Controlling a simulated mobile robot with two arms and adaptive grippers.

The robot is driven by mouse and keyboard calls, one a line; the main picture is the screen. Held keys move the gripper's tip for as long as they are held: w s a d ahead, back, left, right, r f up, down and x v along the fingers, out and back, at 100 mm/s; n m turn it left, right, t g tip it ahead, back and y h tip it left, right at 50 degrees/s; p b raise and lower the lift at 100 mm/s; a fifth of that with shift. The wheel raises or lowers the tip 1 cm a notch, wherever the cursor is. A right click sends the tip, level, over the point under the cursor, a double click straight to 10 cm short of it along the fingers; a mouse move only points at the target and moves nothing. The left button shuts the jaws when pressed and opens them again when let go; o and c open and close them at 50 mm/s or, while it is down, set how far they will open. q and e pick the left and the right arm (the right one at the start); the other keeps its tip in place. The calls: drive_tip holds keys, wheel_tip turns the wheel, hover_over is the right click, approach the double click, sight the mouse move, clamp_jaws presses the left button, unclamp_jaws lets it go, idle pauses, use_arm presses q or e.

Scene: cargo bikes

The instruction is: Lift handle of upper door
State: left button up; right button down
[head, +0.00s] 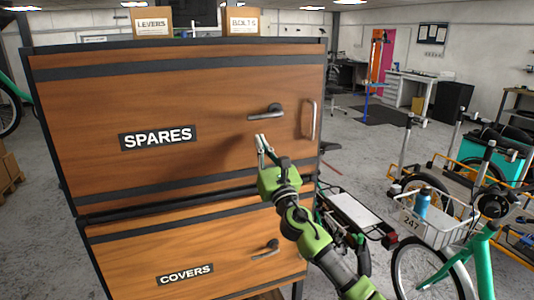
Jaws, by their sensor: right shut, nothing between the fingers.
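The upper door (90,110) is a wooden panel labelled SPARES. Its dark lever handle (266,113) lies near level at the right part of the door. A vertical metal pull bar (310,119) is to the right of the lever. My right gripper (260,140), on a green arm, is just below the lever handle, in front of the door. Its fingers are shut and empty, and they look apart from the lever. My left gripper is out of view.
The lower door (130,262), labelled COVERS, has its own lever (266,249). Boxes marked LEVERS (153,23) and BOLTS (243,21) stand on top of the cabinet. A cargo bike with a basket (432,230) stands at the right. Grey floor (350,165) is open behind it.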

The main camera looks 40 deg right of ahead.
sight(263, 115)
wheel_tip(263, 115, up, 4)
drive_tip(key=p, duration=0.3)
drive_tip(key=shift+s+r, duration=0.1)
